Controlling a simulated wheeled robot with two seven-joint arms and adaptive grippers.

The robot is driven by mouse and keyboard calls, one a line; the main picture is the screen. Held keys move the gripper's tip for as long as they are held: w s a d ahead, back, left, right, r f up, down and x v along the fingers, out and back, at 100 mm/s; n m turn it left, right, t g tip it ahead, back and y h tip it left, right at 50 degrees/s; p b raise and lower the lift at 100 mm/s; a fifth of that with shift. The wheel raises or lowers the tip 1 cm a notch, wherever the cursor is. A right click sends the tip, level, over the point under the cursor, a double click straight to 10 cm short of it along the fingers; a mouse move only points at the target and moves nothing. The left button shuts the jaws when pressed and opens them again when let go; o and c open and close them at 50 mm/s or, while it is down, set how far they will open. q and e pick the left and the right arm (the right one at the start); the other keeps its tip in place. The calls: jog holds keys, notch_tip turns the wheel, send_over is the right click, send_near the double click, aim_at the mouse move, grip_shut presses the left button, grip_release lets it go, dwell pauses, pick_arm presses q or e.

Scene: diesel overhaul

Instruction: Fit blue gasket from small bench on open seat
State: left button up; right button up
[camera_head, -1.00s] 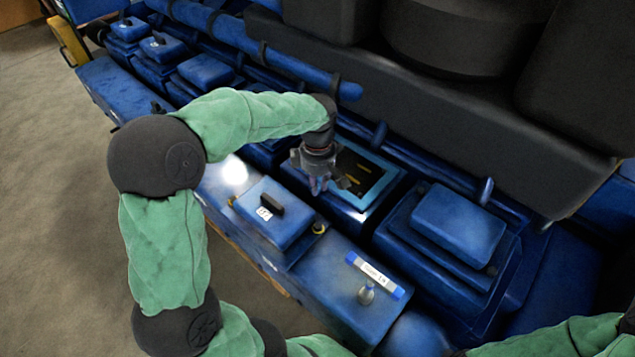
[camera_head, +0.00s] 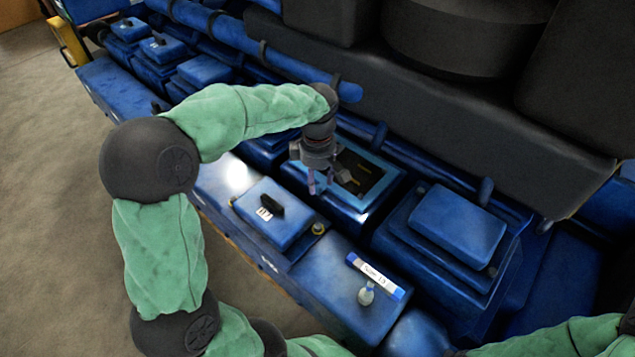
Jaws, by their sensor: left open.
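The open seat (camera_head: 347,211) is a blue box top with a dark rectangular opening, right of centre. A light-blue rectangular frame (camera_head: 394,181), which looks like the blue gasket, lies around the opening. Its left part is hidden by my left gripper (camera_head: 328,184). That gripper points down at the frame's left side, with its fingers apart and nothing visible between them. I cannot tell whether a finger touches the frame. My right arm shows at the lower right, but its gripper is out of view. No separate small bench can be made out.
A blue cover (camera_head: 273,217) with a black handle lies on the ledge in front of the seat. A labelled strip (camera_head: 375,277) and a small pale knob (camera_head: 366,294) are to its right. A closed blue cover (camera_head: 458,226) is right of the seat. A dark engine body (camera_head: 450,125) rises behind.

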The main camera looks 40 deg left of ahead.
pick_arm(q)
notch_tip(320, 180, up, 10)
jog(key=shift+f, duration=0.2)
jog(key=shift+s+f, duration=0.1)
dwell(0.7)
